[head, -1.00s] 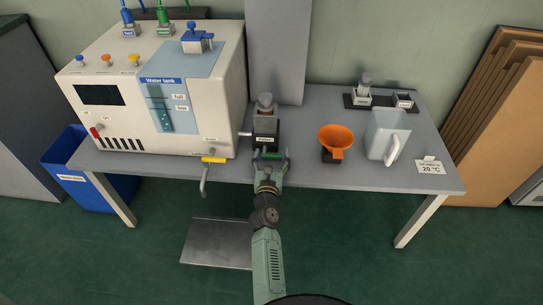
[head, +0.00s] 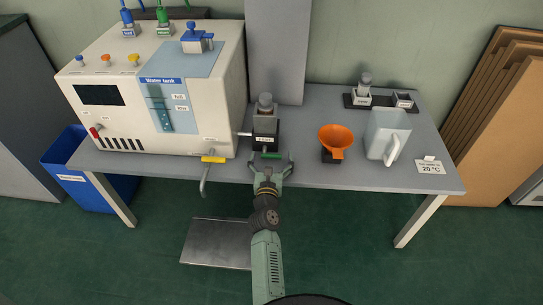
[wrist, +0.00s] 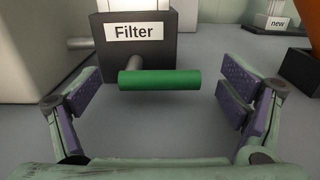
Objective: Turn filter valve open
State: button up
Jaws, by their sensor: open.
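The filter block (head: 265,135) is dark with a "Filter" label and stands on the table right of the water tank machine. Its front shows large in the wrist view (wrist: 163,52). The filter valve handle (wrist: 160,80) is a green horizontal bar on a grey stem at the block's front. The green handle also shows in the head view (head: 271,155). My gripper (head: 271,164) is open and empty in front of the handle. In the wrist view its purple-padded fingers (wrist: 160,94) stand left and right of the handle, apart from both its ends.
The water tank machine (head: 155,92) stands close on the left, with a yellow-handled tap (head: 214,159) at its lower front. An orange funnel (head: 335,140), a clear jug (head: 387,135) and a 20 °C sign (head: 430,168) are on the right. A blue bin (head: 75,170) stands at left.

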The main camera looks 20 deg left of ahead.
aim_at(271, 158)
jog(key=v, duration=0.6)
jog(key=shift+s, duration=0.1)
jog(key=shift+s+d, duration=0.1)
jog(key=shift+s, duration=0.25)
jog(key=shift+r, duration=0.15)
